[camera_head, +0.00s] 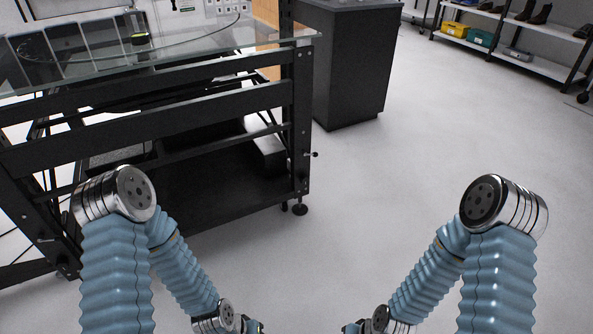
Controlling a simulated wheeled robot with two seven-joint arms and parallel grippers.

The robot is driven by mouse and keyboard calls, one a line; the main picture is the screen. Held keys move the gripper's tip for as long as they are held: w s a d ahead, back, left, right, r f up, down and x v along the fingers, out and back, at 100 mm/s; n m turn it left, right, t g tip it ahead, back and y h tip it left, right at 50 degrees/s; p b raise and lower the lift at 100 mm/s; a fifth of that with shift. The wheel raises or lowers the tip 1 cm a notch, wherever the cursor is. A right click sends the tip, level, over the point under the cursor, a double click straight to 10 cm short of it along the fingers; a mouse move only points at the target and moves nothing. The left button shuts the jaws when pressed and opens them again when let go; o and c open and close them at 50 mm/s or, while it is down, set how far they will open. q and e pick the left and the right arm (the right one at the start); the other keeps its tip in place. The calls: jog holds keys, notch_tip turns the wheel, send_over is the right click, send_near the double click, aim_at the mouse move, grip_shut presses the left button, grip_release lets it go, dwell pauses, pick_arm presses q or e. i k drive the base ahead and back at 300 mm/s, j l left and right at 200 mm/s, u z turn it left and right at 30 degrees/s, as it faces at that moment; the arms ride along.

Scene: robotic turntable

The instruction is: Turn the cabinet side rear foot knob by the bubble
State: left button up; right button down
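A black-framed table with a glass top (200,48) stands at the left. A small yellow-green round piece (140,37), possibly the bubble level, sits on the glass; its bubble is too small to read. A dark cabinet (352,65) stands behind the table's right end. On the leg nearest the cabinet, a small side knob (315,154) sticks out to the right, and a round foot (300,209) rests on the floor below. Another side knob (46,240) shows on the left leg.
The pale floor (400,190) is open to the right of the table and in front of the cabinet. A shelf rack (520,60) with shoes and boxes stands at the far right. The table's frame and lower shelf (215,190) are close ahead on the left.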

aim_at(304, 179)
jog(key=i+l, duration=0.35)
jog(key=i, duration=0.15)
jog(key=i+l+z, duration=0.15)
jog(key=i+l, duration=0.25)
jog(key=i+j, duration=0.05)
jog(key=i, duration=0.05)
